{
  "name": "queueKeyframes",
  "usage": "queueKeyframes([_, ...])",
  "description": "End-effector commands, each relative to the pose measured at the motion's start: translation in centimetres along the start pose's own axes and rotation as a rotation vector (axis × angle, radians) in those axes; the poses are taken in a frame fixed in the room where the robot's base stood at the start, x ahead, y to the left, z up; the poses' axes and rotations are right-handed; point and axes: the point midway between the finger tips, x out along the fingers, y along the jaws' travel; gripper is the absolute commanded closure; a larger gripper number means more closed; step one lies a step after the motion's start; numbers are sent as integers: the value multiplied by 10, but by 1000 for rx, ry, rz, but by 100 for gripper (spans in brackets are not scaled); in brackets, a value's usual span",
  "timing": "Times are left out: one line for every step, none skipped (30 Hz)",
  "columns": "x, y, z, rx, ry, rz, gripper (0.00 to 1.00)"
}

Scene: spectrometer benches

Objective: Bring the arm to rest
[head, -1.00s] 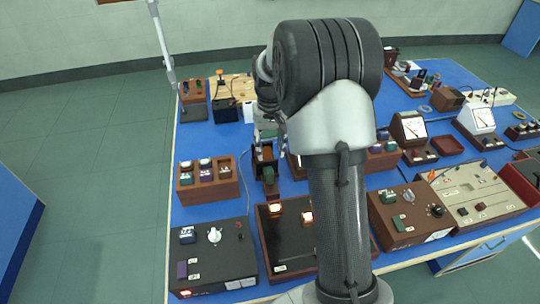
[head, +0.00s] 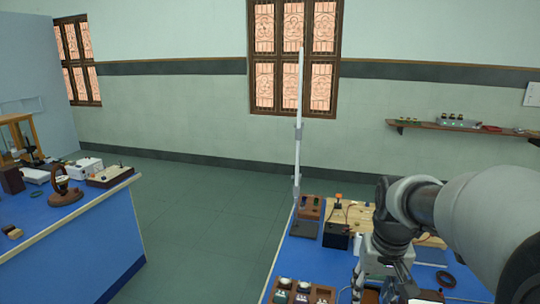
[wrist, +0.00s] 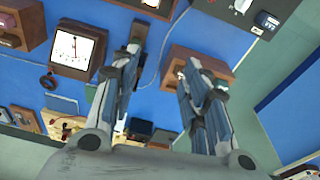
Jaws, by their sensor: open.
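My arm reaches in from the right side of the head view. My gripper (head: 385,288) hangs at its end over the blue bench (head: 292,252), cut off by the lower edge of the picture. In the wrist view my gripper (wrist: 160,62) shows two fingers spread apart with nothing between them. Blue bench top and instruments lie beyond the fingertips.
A wooden block with slots (head: 303,291) stands left of my gripper. A black box (head: 336,234) and a tall white pole (head: 298,130) stand farther back. The wrist view shows a dial meter (wrist: 76,48). Another bench (head: 75,235) is at left, with open floor (head: 195,205) between.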

Motion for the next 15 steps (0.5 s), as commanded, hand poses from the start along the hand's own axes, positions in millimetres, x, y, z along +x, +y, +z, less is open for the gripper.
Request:
queueKeyframes([-18,-8,19,-19,31,-3,58])
queueKeyframes([-26,-12,30,-29,45,-4,58])
queueKeyframes([-36,-17,45,-41,63,-7,58])
queueKeyframes([-42,-20,56,-51,77,-9,58])
queueKeyframes([-48,-23,68,-60,92,-11,58])
queueKeyframes([-54,-27,83,-72,111,-14,58])
queueKeyframes([-58,-29,95,-82,124,-17,58])
queueKeyframes([-61,-31,107,-91,139,-19,58])
queueKeyframes([-64,-34,122,-103,157,-23,58])
queueKeyframes([-66,-35,133,-112,170,-26,58])
queueKeyframes([-67,-37,144,-120,183,-29,58])
queueKeyframes([-67,-38,156,-130,199,-32,58])
queueKeyframes([-67,-39,165,-137,209,-35,58])
queueKeyframes([-66,-40,173,-143,219,-37,58])
queueKeyframes([-65,-40,182,-151,231,-40,58])
